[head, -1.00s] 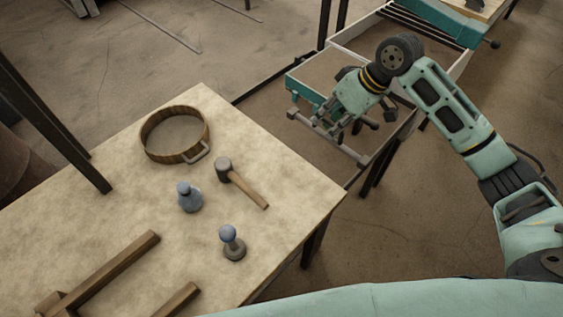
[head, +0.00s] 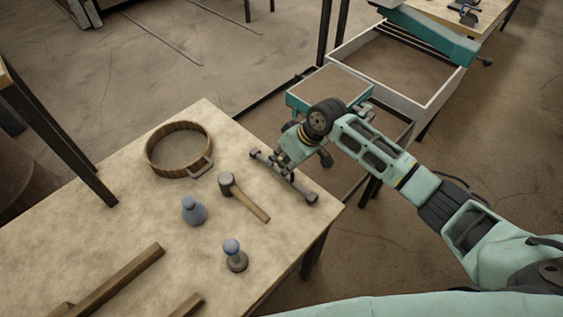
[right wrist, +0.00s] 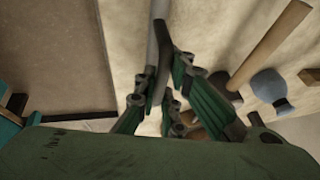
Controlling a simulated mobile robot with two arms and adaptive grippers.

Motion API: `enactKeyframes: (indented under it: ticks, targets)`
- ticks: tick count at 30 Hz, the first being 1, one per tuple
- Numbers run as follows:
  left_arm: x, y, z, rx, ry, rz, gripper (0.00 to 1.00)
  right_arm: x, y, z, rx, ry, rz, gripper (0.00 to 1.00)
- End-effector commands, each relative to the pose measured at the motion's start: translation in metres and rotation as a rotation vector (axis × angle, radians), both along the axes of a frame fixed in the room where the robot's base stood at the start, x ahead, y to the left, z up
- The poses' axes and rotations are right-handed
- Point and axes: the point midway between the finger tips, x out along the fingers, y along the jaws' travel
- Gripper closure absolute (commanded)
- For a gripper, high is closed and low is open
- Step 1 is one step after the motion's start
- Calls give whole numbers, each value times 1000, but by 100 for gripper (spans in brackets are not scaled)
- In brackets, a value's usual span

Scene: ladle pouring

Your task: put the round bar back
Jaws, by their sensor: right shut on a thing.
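The round bar (head: 299,188) is a grey rod with thicker ends. It is over the right edge area of the pale table, and I cannot tell whether it touches the top. My right gripper (head: 284,172) is shut on the bar near its middle. In the right wrist view the bar (right wrist: 160,38) runs up between the green fingers of my right gripper (right wrist: 158,84); part of it is hidden by the fingers. My left gripper is not in view.
On the table (head: 110,215), a mallet (head: 246,198) lies just left of the bar. A wooden hoop with a handle (head: 179,150), a blue-grey bottle (head: 193,211) and a blue-knobbed stamp (head: 235,256) stand nearby. An open drawer (head: 432,103) is behind my right arm.

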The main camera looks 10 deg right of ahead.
Motion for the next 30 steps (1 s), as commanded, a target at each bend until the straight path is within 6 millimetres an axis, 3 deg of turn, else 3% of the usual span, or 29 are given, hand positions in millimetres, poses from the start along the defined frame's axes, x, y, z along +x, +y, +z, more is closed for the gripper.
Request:
enactKeyframes:
  ticks: [13, 14, 20, 30]
  targets:
    - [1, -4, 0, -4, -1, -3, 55, 1, 1, -7, 3, -4, 0, 100]
    - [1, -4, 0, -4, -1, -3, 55, 0, 0, -8, 1, -2, 0, 90]
    - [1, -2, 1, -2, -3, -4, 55, 0, 0, -8, 1, -2, 0, 73]
    - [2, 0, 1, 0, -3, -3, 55, 1, 0, -5, 1, -2, 0, 72]
